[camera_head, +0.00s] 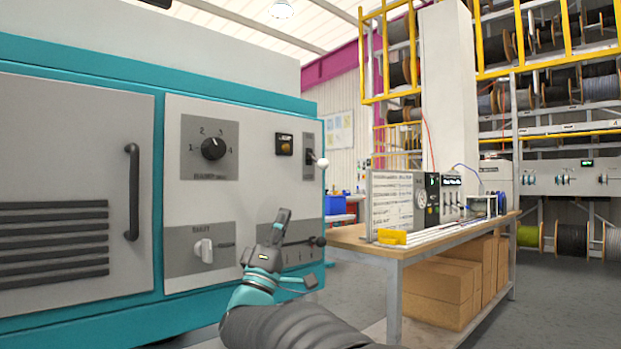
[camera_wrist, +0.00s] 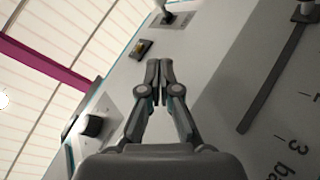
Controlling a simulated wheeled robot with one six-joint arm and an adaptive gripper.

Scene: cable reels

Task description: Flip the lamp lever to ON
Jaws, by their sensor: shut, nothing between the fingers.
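A lever with a white ball knob (camera_head: 322,162) sticks out from a dark plate (camera_head: 308,140) at the upper right of the teal and grey machine's panel. Its label is too small to read, so I cannot tell which way is ON. In the wrist view the lever's plate (camera_wrist: 178,20) is at the top edge, with the lever partly cut off. My gripper (camera_head: 284,213) is shut and empty in front of the lower right of the panel, below the lever and apart from it. In the wrist view its fingertips (camera_wrist: 159,63) are together, pointing towards the lever's plate.
An amber indicator (camera_head: 284,144) is left of the lever, and a rotary dial (camera_head: 213,148) farther left. Below are a white rotary switch (camera_head: 204,250) and a slider with a dark knob (camera_head: 319,241), close to my gripper. A workbench (camera_head: 375,247) stands to the right.

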